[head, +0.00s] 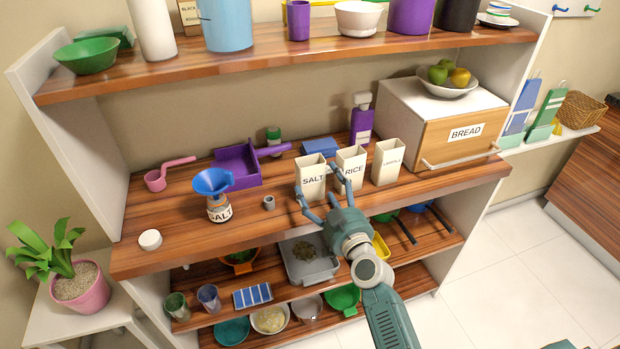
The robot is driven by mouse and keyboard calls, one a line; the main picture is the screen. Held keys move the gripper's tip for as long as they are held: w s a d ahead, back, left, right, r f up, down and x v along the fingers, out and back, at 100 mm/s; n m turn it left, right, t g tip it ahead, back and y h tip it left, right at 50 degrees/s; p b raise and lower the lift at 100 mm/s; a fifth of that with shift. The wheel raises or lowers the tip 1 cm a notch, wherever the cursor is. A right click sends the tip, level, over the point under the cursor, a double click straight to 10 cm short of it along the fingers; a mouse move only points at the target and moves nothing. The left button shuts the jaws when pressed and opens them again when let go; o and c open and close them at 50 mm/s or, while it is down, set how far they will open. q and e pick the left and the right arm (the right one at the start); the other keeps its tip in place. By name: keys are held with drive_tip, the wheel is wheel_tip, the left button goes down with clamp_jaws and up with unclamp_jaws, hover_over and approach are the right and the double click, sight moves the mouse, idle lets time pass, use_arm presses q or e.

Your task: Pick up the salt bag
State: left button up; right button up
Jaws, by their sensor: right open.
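The salt bag (311,183) is a cream, open-topped upright container labelled SALT on the middle wooden shelf. It stands at the left of a row with the rice bag (350,158) and another labelled bag (388,162). My right gripper (317,180) is open at the salt bag. One finger is at its lower left front and the other at its right side, near the rice bag. I cannot tell whether the fingers touch it. My left gripper is not in view.
A salt jar (219,209) with a blue funnel (213,181), a small grey cup (269,202) and a purple dustpan (237,164) are to the left. A bread box (445,120) is to the right. An upper shelf (290,57) overhangs. Bare shelf lies around the white lid (150,240).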

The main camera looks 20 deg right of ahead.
sight(318, 182)
drive_tip(key=w, duration=0.4)
drive_tip(key=shift+w+a+f, duration=0.1)
drive_tip(key=shift+w+a, duration=0.1)
drive_tip(key=shift+w, duration=0.05)
drive_tip(key=shift+w+f, duration=0.1)
drive_tip(key=shift+w, duration=0.3)
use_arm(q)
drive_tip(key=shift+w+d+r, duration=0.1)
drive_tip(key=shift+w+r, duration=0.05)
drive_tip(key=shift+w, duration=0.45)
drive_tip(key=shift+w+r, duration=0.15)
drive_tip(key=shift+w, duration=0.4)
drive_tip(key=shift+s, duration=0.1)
use_arm(e)
drive_tip(key=shift+s, duration=0.1)
drive_tip(key=shift+c, duration=0.3)
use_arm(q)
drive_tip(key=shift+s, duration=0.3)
use_arm(e)
drive_tip(key=c, duration=0.8)
